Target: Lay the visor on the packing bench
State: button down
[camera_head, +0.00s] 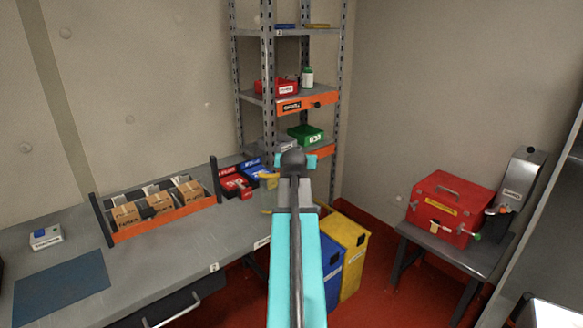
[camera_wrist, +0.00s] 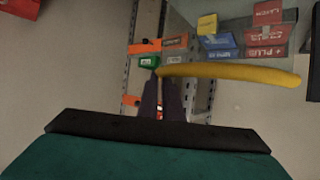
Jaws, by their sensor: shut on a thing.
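The visor (camera_wrist: 235,71) shows in the wrist view as a curved yellow band running right from the fingertips. My gripper (camera_wrist: 160,88) is shut on its left end. In the head view my arm hides most of the visor, and a yellow piece (camera_head: 268,176) that looks like part of it shows left of the wrist. The packing bench (camera_head: 185,258) is a grey table at the left. The wrist is in front of the shelf, beyond the bench's right end, and the visor is held in the air.
On the bench are an orange-fronted rack (camera_head: 165,226) of cartons, red and blue bins (camera_head: 236,184), a small white device (camera_head: 46,237) and a blue mat (camera_head: 62,288). The bench's middle front is clear. Blue and yellow floor bins (camera_head: 345,250) stand right of it. A red case (camera_head: 450,203) sits farther right.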

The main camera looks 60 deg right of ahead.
jog(key=w, duration=0.1)
jog(key=w+d, duration=0.1)
jog(key=shift+w+d+f, duration=0.1)
jog(key=shift+w, duration=0.2)
jog(key=shift+f+p, duration=0.15)
jog(key=shift+p, duration=0.15)
jog(key=shift+f+p, duration=0.55)
jog(key=shift+f, duration=1.15)
jog(key=c, duration=1.9)
grip_release()
jog(key=shift+c, duration=0.2)
jog(key=b+v, duration=0.4)
jog(key=v, duration=0.8)
